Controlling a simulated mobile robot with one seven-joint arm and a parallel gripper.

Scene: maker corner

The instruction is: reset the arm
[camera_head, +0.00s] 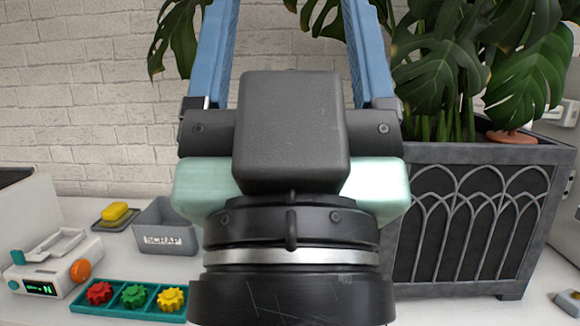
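My gripper (289,30) fills the middle of the view, close to the camera, with its two blue fingers pointing up. The fingertips run out of the top of the picture. My dark wrist and the pale green gripper body hide the middle of the worktop.
At left are a white device (52,262), a teal tray (75,306) with red, green and yellow gears, a grey SCRAP bin (165,238), and a yellow block (114,211) on a small dark tray. A large black planter (430,165) with a leafy plant stands at right.

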